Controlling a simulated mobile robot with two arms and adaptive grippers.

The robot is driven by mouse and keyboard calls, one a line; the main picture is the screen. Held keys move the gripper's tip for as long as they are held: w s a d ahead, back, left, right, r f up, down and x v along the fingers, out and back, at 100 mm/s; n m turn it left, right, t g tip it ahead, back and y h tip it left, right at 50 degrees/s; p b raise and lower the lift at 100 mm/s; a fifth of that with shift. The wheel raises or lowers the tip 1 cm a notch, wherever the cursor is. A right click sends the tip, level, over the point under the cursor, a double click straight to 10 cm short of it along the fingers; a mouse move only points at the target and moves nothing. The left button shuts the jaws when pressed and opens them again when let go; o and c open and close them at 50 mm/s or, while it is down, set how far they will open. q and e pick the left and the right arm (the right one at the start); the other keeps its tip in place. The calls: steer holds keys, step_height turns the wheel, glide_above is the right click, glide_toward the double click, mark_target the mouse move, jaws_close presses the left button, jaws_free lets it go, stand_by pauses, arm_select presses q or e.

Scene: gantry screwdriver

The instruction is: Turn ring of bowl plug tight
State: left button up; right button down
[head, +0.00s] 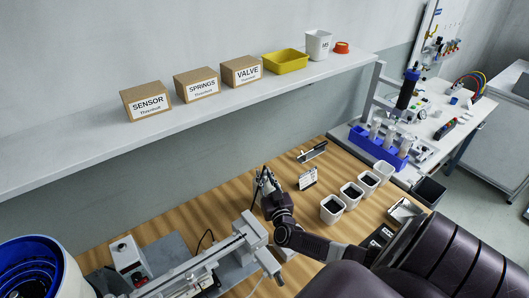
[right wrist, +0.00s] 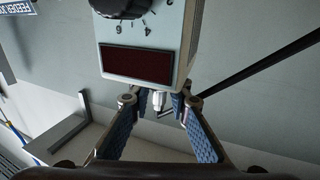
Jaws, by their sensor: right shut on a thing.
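In the right wrist view a pale box (right wrist: 145,30) with a dark knob and a dark red display hangs above my fingers. A small silver-white plug (right wrist: 158,99) sticks out below the box, between the blue-padded fingers of my right gripper (right wrist: 160,104). The gripper is shut on the plug's ring; the exact contact is hard to see. In the head view my right gripper (head: 265,183) is over the wooden bench, left of a small white sign, with its fingers pointing away. The plug is too small to make out there. My left gripper is not in view.
A gantry machine (head: 247,229) stands close to the left of my right gripper. White cups (head: 332,209) stand to its right. A shelf (head: 75,160) with boxes runs above the bench. A dark rod (right wrist: 260,65) slants past the fingers.

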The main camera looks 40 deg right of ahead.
steer(key=shift+m+g+h+p, duration=0.4)
steer(key=shift+m+h, duration=0.1)
steer(key=shift+h, duration=0.2)
steer(key=c, duration=1.8)
jaws_free()
steer(key=shift+o, duration=0.2)
steer(key=shift+r, duration=5)
